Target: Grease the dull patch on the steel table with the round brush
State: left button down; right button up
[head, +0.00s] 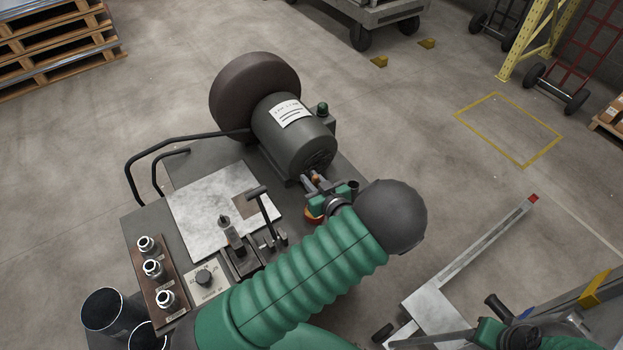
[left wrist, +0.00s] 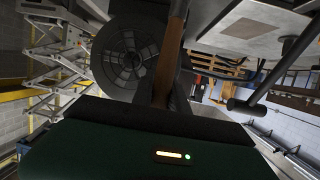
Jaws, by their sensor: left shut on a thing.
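The steel table plate (head: 205,215) is a pale, mottled square on the grey bench. The dull patch (head: 243,204) is a brownish square near its right side; a dark patch also shows in the left wrist view (left wrist: 289,46). My left gripper (head: 311,182) is right of the plate, beside the grinder motor, and shut on a brown wooden handle (left wrist: 171,55). I take this handle for the round brush's; its bristles cannot be made out. Green and dark parts at the bottom right of the head view look like my right arm; its jaws cannot be made out.
The grinder motor (head: 290,130) with its big wheel (head: 250,85) stands behind the plate. A black-handled clamp (head: 262,210) rises at the plate's front. Several metal fittings (head: 153,268) stand on a board at left.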

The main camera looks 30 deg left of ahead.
jog(key=shift+f+b, duration=0.3)
jog(key=shift+b, duration=0.05)
dwell(0.6)
jog(key=shift+r, duration=0.15)
dwell(0.8)
jog(key=w+p+v, duration=0.1)
jog(key=p+v, duration=0.5)
jog(key=shift+w+r+p, duration=0.15)
jog(key=shift+r+p, duration=0.1)
jog(key=shift+p, duration=0.05)
dwell(0.5)
